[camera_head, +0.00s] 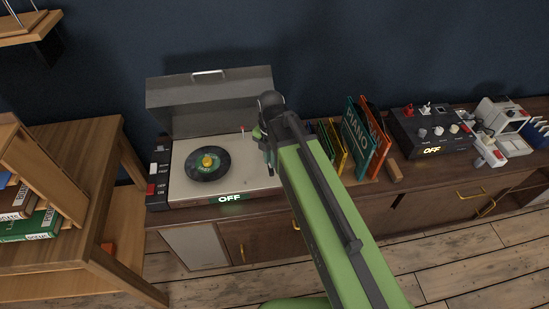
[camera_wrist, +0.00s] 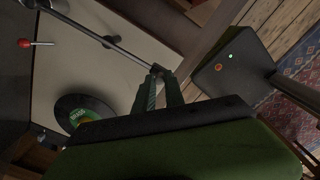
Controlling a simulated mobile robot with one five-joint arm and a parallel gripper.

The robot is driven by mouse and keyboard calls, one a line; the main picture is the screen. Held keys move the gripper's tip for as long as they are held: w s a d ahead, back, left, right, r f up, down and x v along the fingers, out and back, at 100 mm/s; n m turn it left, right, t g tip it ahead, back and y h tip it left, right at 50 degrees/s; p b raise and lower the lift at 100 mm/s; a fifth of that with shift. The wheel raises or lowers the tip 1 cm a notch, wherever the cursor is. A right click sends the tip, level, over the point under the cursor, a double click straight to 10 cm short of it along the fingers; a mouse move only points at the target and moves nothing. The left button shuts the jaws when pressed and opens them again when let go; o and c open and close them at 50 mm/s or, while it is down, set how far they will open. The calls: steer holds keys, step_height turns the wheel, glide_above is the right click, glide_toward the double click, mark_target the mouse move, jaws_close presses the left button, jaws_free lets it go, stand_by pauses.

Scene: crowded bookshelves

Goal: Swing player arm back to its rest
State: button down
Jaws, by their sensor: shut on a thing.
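The record player (camera_head: 185,190) stands open on the cabinet, its grey lid (camera_head: 209,105) raised at the back and its front sign reading OFF. A black record with a green label (camera_head: 200,174) lies on the left of its deck; it also shows in the wrist view (camera_wrist: 68,104). The player arm (camera_wrist: 95,34) is a thin grey rod crossing the deck. My gripper (camera_wrist: 158,72) is shut on the rod's near end, right of the record and clear of it in the wrist view. My arm hides most of the player arm in the head view.
A red-tipped lever (camera_wrist: 26,43) stands on the deck. Upright books (camera_head: 361,140) stand right of my arm, then a black control box (camera_head: 430,139) and a pale machine (camera_head: 502,120). A wooden shelf (camera_head: 70,145) is at left. Open floor lies in front of the cabinet.

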steer(key=shift+d, duration=0.2)
steer(key=c, duration=1.4)
jaws_free()
steer(key=shift+a, duration=0.15)
step_height(320, 180, up, 18)
steer(key=p, duration=1.7)
steer(key=shift+f, duration=0.25)
